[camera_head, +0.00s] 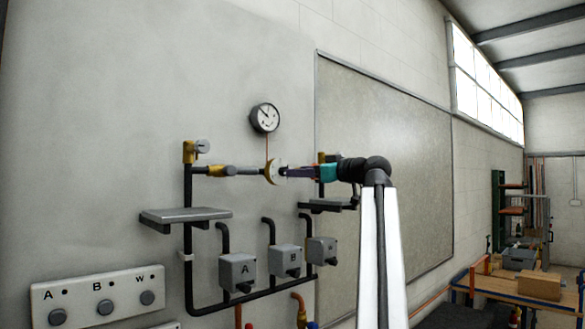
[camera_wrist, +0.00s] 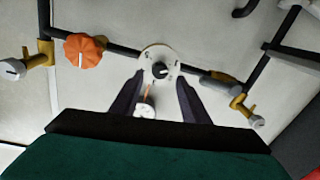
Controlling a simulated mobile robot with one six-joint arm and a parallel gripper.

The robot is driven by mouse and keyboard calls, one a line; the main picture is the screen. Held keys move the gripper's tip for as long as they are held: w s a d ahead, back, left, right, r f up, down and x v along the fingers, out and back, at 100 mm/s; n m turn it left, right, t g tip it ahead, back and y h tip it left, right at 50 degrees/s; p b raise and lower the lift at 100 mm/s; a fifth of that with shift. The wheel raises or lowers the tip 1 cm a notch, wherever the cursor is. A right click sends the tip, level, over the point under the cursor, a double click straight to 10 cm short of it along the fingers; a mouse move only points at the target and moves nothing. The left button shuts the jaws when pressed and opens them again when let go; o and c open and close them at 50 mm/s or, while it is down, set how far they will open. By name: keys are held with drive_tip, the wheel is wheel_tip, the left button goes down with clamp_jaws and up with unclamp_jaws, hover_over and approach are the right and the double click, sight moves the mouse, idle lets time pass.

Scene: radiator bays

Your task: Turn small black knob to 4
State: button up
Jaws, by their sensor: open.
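The small black knob (camera_wrist: 160,71) sits at the middle of a round white dial plate (camera_wrist: 160,55) on the pipe. It has a pale mark, but the numbers around it are too small to read. In the head view the dial plate (camera_head: 270,172) is seen nearly edge-on, with the knob (camera_head: 283,171) facing my gripper. My gripper (camera_wrist: 159,76) is open, with one dark finger on each side of the knob and a gap to it on both sides. In the head view my gripper (camera_head: 288,172) is level with the knob and close in front of it. Contact cannot be told.
An orange handwheel (camera_wrist: 83,49) is on the same pipe. A round gauge (camera_head: 265,117) hangs above the dial. A grey shelf (camera_head: 186,215) sticks out at lower left.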

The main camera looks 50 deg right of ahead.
sight(284, 172)
drive_tip(key=w+p, duration=0.1)
drive_tip(key=w, duration=0.3)
drive_tip(key=c, duration=0.8)
drive_tip(key=shift+d, duration=0.1)
drive_tip(key=shift+c, duration=1.3)
drive_tip(key=shift+s, duration=0.1)
